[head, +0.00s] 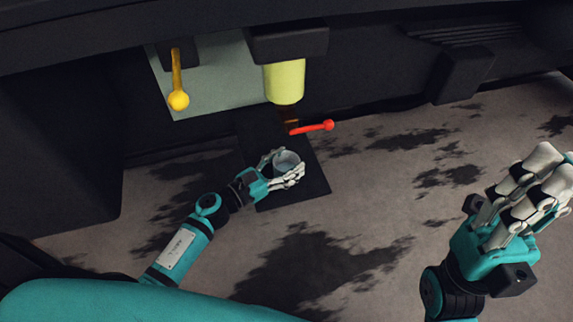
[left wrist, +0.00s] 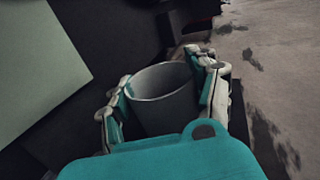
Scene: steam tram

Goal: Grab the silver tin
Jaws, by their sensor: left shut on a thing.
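The silver tin (head: 287,160) is a small round open cup shape in the head view, over a dark square mat (head: 308,189) on the floor. My left gripper (head: 281,168) is shut around it, fingers on both sides. In the left wrist view the tin (left wrist: 165,98) looks grey, open at the top and empty as far as I see, between the fingers of the left gripper (left wrist: 163,100). I cannot tell whether its base touches the mat. My right gripper (head: 530,190) is at the right of the head view, away from the tin; its finger opening is unclear.
A yellow-green cylinder (head: 284,82) hangs above the mat, with a red-handled lever (head: 318,127) below it. A yellow knobbed lever (head: 178,92) hangs at the left before a pale panel (head: 218,75). The stained floor (head: 400,200) between my arms is clear.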

